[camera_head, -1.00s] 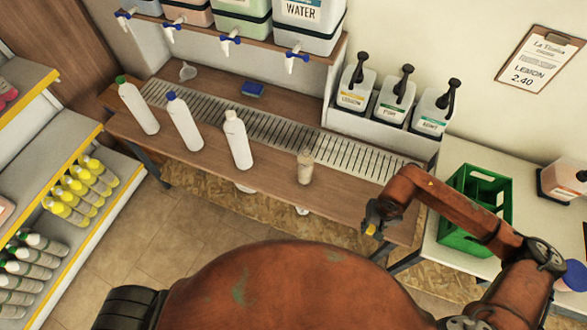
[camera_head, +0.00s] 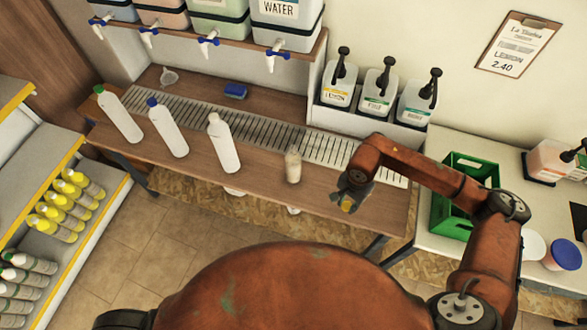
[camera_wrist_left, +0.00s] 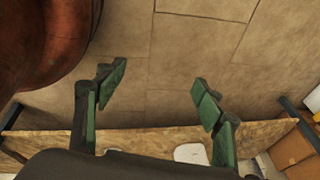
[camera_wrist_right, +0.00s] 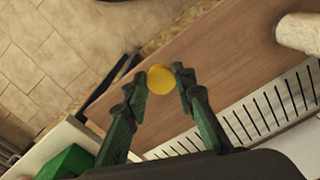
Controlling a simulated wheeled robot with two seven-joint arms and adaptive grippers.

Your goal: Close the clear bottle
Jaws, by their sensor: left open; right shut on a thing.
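The small, pale, see-through-looking bottle (camera_head: 293,167) stands upright on the wooden counter in the head view. Its neck is too small to make out clearly. My right gripper (camera_head: 350,199) is right of this bottle and apart from it, near the counter's front edge. It is shut on a round yellow cap (camera_wrist_right: 161,79), which shows between the fingertips in the right wrist view. A pale bottle body (camera_wrist_right: 298,33) shows at that view's upper right. My left gripper (camera_wrist_left: 158,88) is open and empty above the floor in the left wrist view; the head view does not show it.
Three taller white bottles stand left on the counter (camera_head: 255,180): green-topped (camera_head: 120,115), blue-topped (camera_head: 168,130) and white-topped (camera_head: 223,145). A metal drip grate (camera_head: 262,128) runs behind them. Pump jugs (camera_head: 376,92) stand behind; a green crate (camera_head: 440,213) is at right.

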